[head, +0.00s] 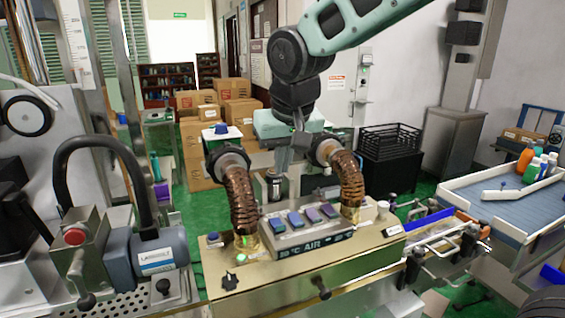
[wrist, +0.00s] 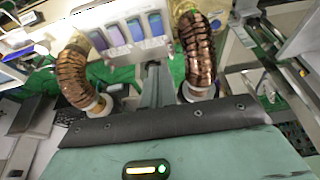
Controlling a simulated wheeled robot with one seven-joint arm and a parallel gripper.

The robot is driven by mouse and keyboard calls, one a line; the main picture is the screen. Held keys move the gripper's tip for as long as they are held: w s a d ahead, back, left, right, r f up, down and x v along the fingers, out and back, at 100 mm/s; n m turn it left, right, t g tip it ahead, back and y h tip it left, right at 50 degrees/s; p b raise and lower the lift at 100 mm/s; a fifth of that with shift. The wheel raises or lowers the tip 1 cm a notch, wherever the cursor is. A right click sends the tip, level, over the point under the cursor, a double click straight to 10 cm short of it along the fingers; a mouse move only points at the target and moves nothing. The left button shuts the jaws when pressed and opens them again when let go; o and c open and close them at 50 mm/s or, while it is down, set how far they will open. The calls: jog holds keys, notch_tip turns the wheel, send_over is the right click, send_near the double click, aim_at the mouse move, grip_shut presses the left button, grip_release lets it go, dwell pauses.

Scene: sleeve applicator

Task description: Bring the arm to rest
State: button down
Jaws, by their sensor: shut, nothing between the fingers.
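My arm comes in from the top of the head view, teal and black. My gripper (head: 283,160) points down over the machine's control panel, between two copper-coloured corrugated hoses. Its narrow grey fingers are together and empty. In the wrist view the closed gripper (wrist: 153,72) shows between the left hose (wrist: 78,78) and the right hose (wrist: 197,55). The row of coloured switches (wrist: 127,33) lies beyond the fingertips. I cannot tell the exact gap between the fingers and the panel.
The brass-coloured machine bench (head: 270,285) carries the hoses and the AIR panel (head: 310,243). A grey motor unit (head: 160,252) stands at left. A conveyor (head: 500,205) with bottles is at right. Cardboard boxes (head: 235,115) and a black crate (head: 390,143) stand behind.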

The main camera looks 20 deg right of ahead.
dwell(0.4)
jog(key=s+a+f+n+g+b, duration=0.1)
jog(key=s+a+f+n, duration=0.1)
jog(key=s+f, duration=0.3)
jog(key=s+a+f+n+g, duration=0.1)
jog(key=s+f, duration=0.4)
jog(key=s, duration=0.7)
jog(key=s+a+f+n+g+b, duration=0.1)
jog(key=s+a+f+n+g, duration=0.1)
jog(key=s, duration=0.6)
notch_tip(320, 180, down, 3)
jog(key=a+n, duration=0.1)
jog(key=n, duration=0.1)
jog(key=shift+s+n+y+b, duration=0.2)
jog(key=shift+n+y+b, duration=0.1)
jog(key=shift+n+b, duration=0.1)
jog(key=shift+d+r, duration=0.1)
